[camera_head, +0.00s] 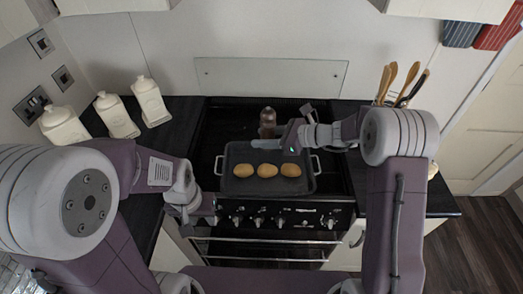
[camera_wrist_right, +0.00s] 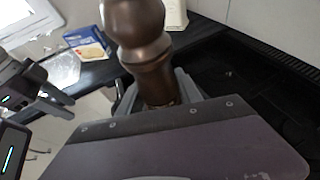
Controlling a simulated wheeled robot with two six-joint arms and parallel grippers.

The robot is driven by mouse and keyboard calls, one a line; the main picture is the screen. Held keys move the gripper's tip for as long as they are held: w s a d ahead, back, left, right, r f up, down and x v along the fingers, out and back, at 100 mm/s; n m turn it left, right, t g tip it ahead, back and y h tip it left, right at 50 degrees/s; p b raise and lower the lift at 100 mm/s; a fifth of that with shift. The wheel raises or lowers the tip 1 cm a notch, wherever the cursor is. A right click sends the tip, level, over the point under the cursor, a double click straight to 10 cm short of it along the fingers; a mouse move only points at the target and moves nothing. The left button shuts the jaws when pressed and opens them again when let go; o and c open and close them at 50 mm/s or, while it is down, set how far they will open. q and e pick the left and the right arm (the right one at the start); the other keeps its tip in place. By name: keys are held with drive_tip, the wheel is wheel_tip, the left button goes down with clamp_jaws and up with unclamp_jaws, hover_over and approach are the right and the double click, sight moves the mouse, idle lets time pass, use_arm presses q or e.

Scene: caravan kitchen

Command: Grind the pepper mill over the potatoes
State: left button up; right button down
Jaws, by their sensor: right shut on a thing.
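The dark brown pepper mill (camera_head: 267,119) is at the back edge of the tray in the head view. In the right wrist view the mill (camera_wrist_right: 143,48) looks upright, with its lower part between the grey fingers. My right gripper (camera_head: 268,143) is shut on it; the gripper hides the mill's lower end in the head view. Three potatoes (camera_head: 267,170) lie in a row on the dark tray (camera_head: 252,187), in front of the mill. My left gripper (camera_head: 197,211) is low at the tray's front left, apart from it; its jaw opening is unclear.
The tray, with light handles, sits on the black cooker (camera_head: 212,135). Several white canisters (camera_head: 150,101) stand on the left counter. Wooden-handled utensils (camera_head: 398,84) stand at the back right. Cooker knobs (camera_head: 281,222) and a rail are in front. A blue box (camera_wrist_right: 87,44) shows in the wrist view.

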drive_tip(key=shift+f+b, duration=2.45)
drive_tip(key=shift+f, duration=0.65)
drive_tip(key=shift+r, duration=0.1)
